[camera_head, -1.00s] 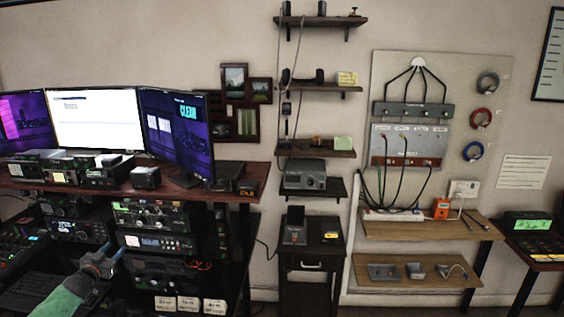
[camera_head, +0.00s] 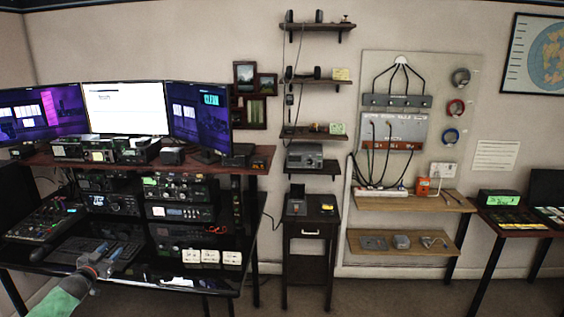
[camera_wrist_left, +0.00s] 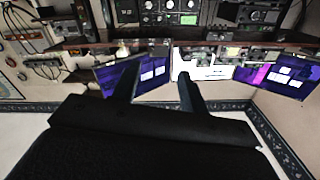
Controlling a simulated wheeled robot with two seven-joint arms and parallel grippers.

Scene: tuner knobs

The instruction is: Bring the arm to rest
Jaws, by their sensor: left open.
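My left gripper (camera_head: 112,254) comes in from the lower left of the head view, on a green and grey arm. It is over the front of the radio desk (camera_head: 75,275), near the keyboard, and its jaws are apart with nothing between them. In the left wrist view the two dark fingers (camera_wrist_left: 155,82) stand apart and empty, with the monitors and radios upside down beyond them. Radio units (camera_head: 180,188) with knobs and lit displays are stacked on the desk behind the gripper. My right gripper is not in view.
Three monitors (camera_head: 125,109) stand on the upper shelf (camera_head: 262,158). A mixer panel (camera_head: 45,220) lies at the left of the desk and white cards (camera_head: 210,257) stand right of the gripper. A small dark cabinet (camera_head: 311,232) and wall shelves are further right. The floor in front is clear.

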